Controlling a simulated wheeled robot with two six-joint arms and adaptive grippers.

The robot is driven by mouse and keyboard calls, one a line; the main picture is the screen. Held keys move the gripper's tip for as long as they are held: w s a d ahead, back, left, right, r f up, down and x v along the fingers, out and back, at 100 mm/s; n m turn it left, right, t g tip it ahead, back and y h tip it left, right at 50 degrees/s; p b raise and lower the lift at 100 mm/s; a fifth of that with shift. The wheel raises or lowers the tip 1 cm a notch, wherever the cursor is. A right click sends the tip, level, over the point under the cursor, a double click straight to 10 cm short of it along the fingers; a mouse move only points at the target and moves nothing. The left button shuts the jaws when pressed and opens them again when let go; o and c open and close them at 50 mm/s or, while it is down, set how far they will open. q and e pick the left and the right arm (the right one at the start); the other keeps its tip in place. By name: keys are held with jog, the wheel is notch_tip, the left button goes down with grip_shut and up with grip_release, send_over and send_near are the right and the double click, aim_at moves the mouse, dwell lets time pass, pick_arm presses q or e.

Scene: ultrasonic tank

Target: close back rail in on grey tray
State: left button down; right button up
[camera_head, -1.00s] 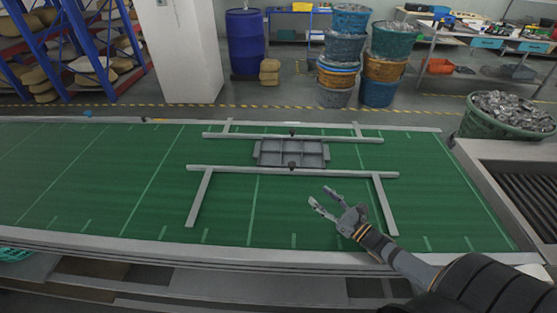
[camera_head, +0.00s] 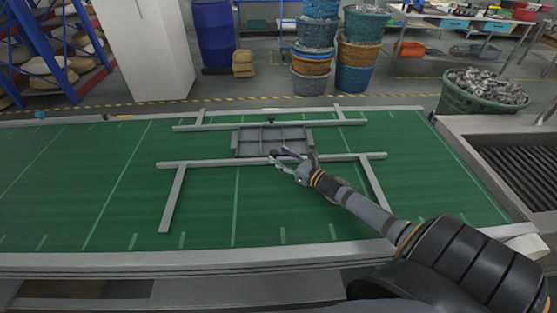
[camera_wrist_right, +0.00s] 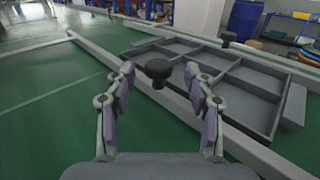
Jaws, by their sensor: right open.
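The grey tray (camera_head: 255,143), divided into compartments, lies on the green belt between two pale rails. The back rail (camera_head: 210,126) runs along its far side, with a dark knob (camera_head: 270,120). I cannot tell whether rail and tray touch. The front rail (camera_head: 200,163) runs along its near side. My right gripper (camera_head: 278,155) is at the front rail's knob. In the right wrist view its open fingers (camera_wrist_right: 158,75) stand either side of that black knob (camera_wrist_right: 158,67), apart from it. The back rail's knob (camera_wrist_right: 228,37) shows beyond the tray. My left gripper is out of view.
Pale side bars (camera_head: 173,200) reach from the front rail toward the near belt edge. The green belt (camera_head: 90,190) is clear to the left. A metal roller section (camera_head: 515,170) adjoins at the right. Stacked baskets (camera_head: 312,60) and a blue drum (camera_head: 213,35) stand behind.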

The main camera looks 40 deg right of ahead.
jog(key=shift+w+a+r, duration=0.2)
jog(key=shift+w+r, duration=0.05)
jog(key=shift+w, duration=0.15)
jog(key=shift+w, duration=0.1)
jog(key=shift+f, duration=0.1)
jog(key=shift+c, duration=0.4)
grip_shut()
